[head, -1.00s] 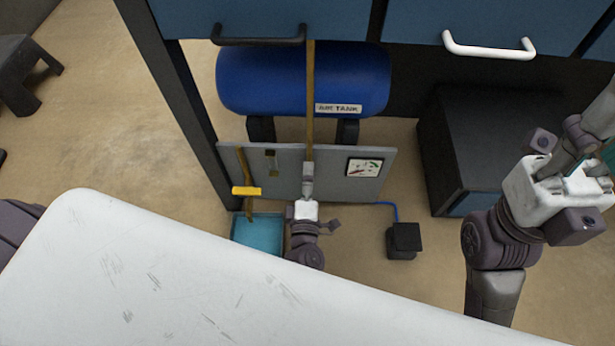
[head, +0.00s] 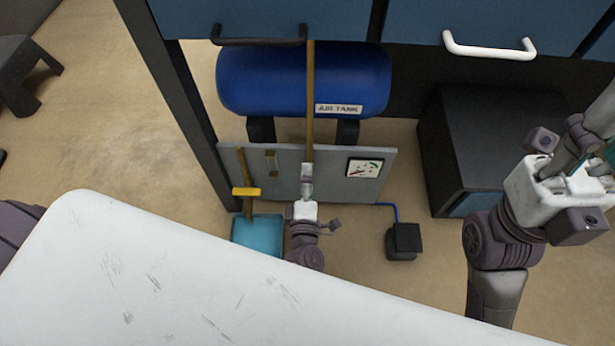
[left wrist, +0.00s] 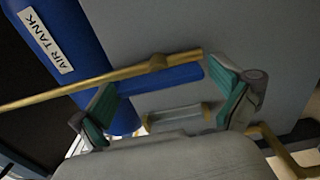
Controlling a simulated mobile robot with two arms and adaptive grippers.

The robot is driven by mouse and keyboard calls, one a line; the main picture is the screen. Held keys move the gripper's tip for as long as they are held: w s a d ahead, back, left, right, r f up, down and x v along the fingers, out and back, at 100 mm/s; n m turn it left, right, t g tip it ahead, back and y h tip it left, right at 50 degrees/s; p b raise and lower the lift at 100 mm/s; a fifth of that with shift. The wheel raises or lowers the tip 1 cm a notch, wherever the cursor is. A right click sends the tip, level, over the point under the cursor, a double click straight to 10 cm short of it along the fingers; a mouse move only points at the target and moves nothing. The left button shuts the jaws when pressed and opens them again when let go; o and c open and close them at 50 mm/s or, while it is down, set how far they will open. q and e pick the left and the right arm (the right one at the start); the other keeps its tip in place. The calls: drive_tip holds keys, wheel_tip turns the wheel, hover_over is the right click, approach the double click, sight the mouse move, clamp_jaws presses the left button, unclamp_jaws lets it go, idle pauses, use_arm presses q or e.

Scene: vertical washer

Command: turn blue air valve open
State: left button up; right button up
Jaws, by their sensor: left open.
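The blue valve handle (left wrist: 165,78) is a flat bar on a brass pipe (left wrist: 80,87) in front of the grey panel, seen in the left wrist view. My left gripper (left wrist: 162,88) is open, with its teal-padded fingers near the two ends of the handle. I cannot tell whether either finger touches it. In the head view my left gripper (head: 307,178) is in front of the grey panel (head: 345,187), below the blue air tank (head: 270,80), and hides the handle. My right gripper (head: 590,180) is at the far right, away from the panel; its finger opening is unclear.
A yellow handle (head: 246,191) is on another pipe at the panel's left, above a teal bin (head: 257,235). A gauge (head: 364,168) is on the panel's right. A black box (head: 404,241) stands on the floor. A white surface (head: 200,270) fills the front.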

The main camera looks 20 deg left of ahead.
use_arm(q)
drive_tip(key=shift+s, duration=0.1)
drive_tip(key=v, duration=1.1)
drive_tip(key=shift+s, duration=0.35)
drive_tip(key=shift+d, duration=0.15)
